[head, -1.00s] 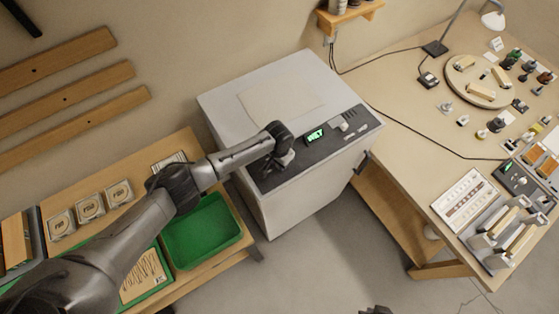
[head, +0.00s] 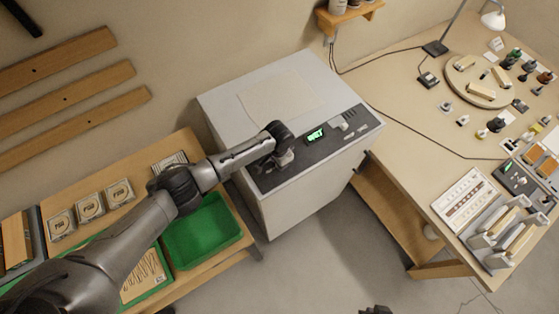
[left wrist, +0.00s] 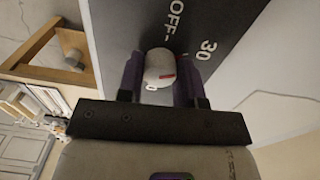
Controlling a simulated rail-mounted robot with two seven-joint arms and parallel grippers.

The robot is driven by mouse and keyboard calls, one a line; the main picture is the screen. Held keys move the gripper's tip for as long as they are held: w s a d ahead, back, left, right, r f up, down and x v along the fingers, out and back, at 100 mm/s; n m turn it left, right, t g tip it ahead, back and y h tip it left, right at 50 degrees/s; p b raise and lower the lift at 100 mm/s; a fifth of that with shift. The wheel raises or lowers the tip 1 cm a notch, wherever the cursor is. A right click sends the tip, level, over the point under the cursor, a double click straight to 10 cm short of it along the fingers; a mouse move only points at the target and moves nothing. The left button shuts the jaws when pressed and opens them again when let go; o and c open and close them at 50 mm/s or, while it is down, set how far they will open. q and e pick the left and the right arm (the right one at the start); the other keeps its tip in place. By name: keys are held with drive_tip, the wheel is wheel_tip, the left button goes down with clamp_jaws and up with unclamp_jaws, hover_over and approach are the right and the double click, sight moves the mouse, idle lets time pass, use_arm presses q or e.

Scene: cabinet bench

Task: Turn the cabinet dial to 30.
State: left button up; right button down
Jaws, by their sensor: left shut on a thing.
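The white cabinet (head: 292,195) stands in the middle of the head view, with a dark control panel on its top front edge. My left gripper (head: 284,158) is over the panel's left end and hides most of the dial there. In the left wrist view the pale dial (left wrist: 159,66) sits between the purple fingers of my left gripper (left wrist: 158,80), shut on it. A red mark shows on the dial. The "OFF" label (left wrist: 175,15) and the "30" label (left wrist: 208,50) show on the panel beyond it. A dark part of my right gripper (head: 375,310) shows at the bottom edge.
A lit green display (head: 315,135) and a light grey control (head: 347,124) are on the panel. A green tray (head: 203,232) is on the bench at left. The workbench at right (head: 410,105) holds many small items. Floor is open in front.

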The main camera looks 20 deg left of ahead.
use_arm(q)
drive_tip(key=o, duration=0.9)
drive_tip(key=shift+r, duration=0.5)
wheel_tip(320, 180, up, 13)
drive_tip(key=shift+w+a+f+b, duration=0.1)
drive_tip(key=shift+a+b, duration=0.05)
drive_tip(key=shift+b, duration=0.25)
